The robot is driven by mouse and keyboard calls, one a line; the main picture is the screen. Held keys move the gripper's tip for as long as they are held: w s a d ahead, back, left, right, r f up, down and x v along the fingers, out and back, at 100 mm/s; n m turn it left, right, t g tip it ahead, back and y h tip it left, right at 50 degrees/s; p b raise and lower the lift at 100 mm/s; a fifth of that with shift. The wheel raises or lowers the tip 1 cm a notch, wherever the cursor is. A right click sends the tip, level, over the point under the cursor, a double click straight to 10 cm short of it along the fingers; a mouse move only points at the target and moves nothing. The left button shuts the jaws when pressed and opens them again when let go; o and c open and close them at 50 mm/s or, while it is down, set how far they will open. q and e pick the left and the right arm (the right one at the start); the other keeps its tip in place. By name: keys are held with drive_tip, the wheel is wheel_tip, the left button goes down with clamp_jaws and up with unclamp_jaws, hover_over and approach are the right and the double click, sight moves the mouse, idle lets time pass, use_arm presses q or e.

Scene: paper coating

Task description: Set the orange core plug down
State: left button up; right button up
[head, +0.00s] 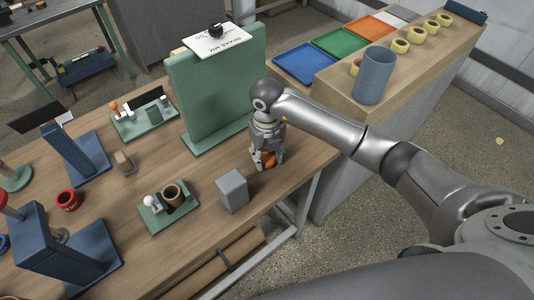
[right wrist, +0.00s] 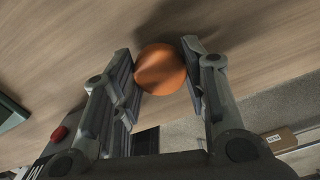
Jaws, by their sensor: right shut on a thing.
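The orange core plug (right wrist: 160,68) is round and sits between the two fingers of my right gripper (right wrist: 163,80) in the right wrist view. In the head view the plug (head: 268,158) shows as a small orange patch between the fingers of my right gripper (head: 266,160). The gripper points down at the right end of the wooden table (head: 310,158). The plug is close to the wood; whether it touches cannot be told. My left gripper is not in view.
A grey block (head: 232,190) stands just in front of the gripper, and a green upright panel (head: 215,95) stands behind it to the left. A green fixture (head: 168,212) holds a brown ring. The table's right edge is near the gripper.

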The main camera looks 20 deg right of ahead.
sight(267, 158)
drive_tip(key=o, duration=0.8)
drive_tip(key=shift+f, duration=0.1)
drive_tip(key=shift+c, duration=0.2)
wheel_tip(267, 158, up, 12)
drive_tip(key=b, duration=0.2)
drive_tip(key=shift+r+b, duration=0.2)
drive_tip(key=shift+b, duration=0.2)
drive_tip(key=shift+f, duration=0.1)
